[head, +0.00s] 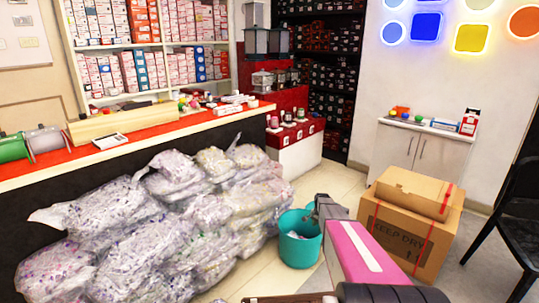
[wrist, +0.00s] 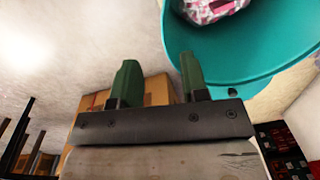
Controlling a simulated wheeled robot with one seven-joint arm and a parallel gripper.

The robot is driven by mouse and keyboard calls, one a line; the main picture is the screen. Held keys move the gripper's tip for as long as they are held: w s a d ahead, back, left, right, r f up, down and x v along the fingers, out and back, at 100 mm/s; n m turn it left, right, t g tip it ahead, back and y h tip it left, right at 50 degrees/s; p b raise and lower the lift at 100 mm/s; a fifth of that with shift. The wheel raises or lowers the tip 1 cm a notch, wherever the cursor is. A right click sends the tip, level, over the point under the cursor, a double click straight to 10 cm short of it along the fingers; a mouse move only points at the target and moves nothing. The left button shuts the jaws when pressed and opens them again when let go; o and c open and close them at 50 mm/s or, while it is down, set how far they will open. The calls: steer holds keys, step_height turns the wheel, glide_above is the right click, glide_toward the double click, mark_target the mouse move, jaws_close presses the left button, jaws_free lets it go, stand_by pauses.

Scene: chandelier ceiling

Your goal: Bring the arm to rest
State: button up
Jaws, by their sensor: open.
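My gripper (wrist: 158,80) shows in the wrist view as two green fingers standing apart on a dark bar. Nothing is held between them. In the head view my arm reaches forward from the bottom right, and my gripper (head: 318,208) is by the right rim of a teal bucket (head: 299,250). I cannot tell whether it touches the rim. The fingertips are hard to make out there. The bucket (wrist: 245,75) fills the upper right of the wrist view, with a pink and white item (wrist: 212,8) inside.
Cardboard boxes (head: 402,240) are stacked right of my arm, with a black chair (head: 510,215) beyond. Bulging clear bags (head: 185,215) are piled left of the bucket, below a red-topped counter (head: 140,137). A white cabinet (head: 425,155) stands behind. Open floor (head: 335,178) lies behind the bucket.

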steer(key=s+a+r+n, duration=0.3)
steer(key=s+a+r, duration=0.2)
steer(key=s, duration=0.5)
steer(key=s+a+r+n, duration=0.4)
steer(key=s+a+r, duration=0.1)
steer(key=s+r, duration=0.4)
steer(key=s+a+r+n, duration=0.4)
steer(key=s+r, duration=0.3)
steer(key=s, duration=0.5)
steer(key=shift+s+a, duration=0.4)
steer(key=shift+a, duration=0.45)
